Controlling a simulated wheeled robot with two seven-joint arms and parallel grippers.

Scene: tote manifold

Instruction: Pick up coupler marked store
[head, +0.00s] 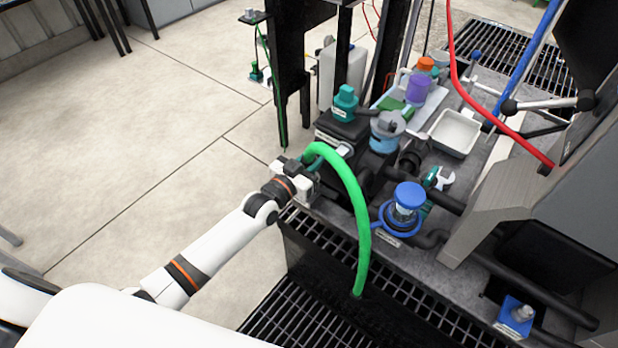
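A thick green hose (358,205) arcs up from the dark grated floor, and its upper end meets my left gripper (305,177) at the left edge of the grey bench. The fingers and the hose's end fitting overlap there, so I cannot tell whether the gripper is shut on it. Small white labels show on a teal fitting (345,101), by a blue-capped fitting in a blue ring (408,197), and on a blue block with a grey stub (516,314). The lettering is too small to read, so I cannot tell which coupler is marked store. My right gripper is out of view.
The bench carries a white tray (454,132), a purple container (418,88), an orange-topped item and black pipes. A red hose (490,108) and a blue hose (528,52) hang at the right. Dark uprights stand behind. The floor at left is open.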

